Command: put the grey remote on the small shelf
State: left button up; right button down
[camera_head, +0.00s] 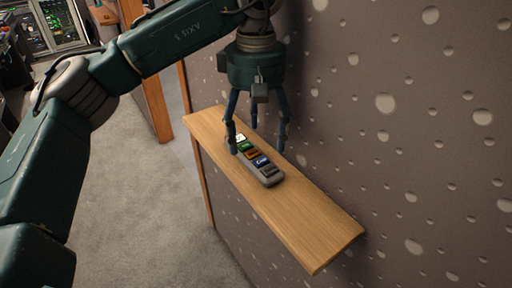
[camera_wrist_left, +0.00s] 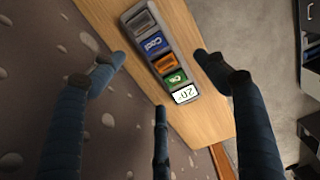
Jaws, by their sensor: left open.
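The grey remote (camera_head: 262,165) lies on the small wooden shelf (camera_head: 310,229), lengthwise along it. It has a small lit display and green, orange, blue and grey buttons. In the left wrist view the remote (camera_wrist_left: 160,50) lies on the bare wood of the shelf (camera_wrist_left: 208,120), between the spread fingers. My left gripper (camera_head: 257,143) is open and points down just above the display end of the remote. Its fingers hold nothing, and I cannot tell whether one touches the remote. My right gripper is not in view.
The shelf is fixed to a dark wall (camera_head: 400,100) with pale spots, close behind my left gripper. The near end of the shelf is clear. Grey carpet (camera_head: 150,215) lies below. Equipment with lit panels (camera_head: 55,22) stands at the far left.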

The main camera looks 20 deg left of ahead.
aim_at(256, 150)
pick_arm(q)
notch_tip(256, 150, up, 8)
jog(key=shift+r, duration=0.2)
dwell(0.3)
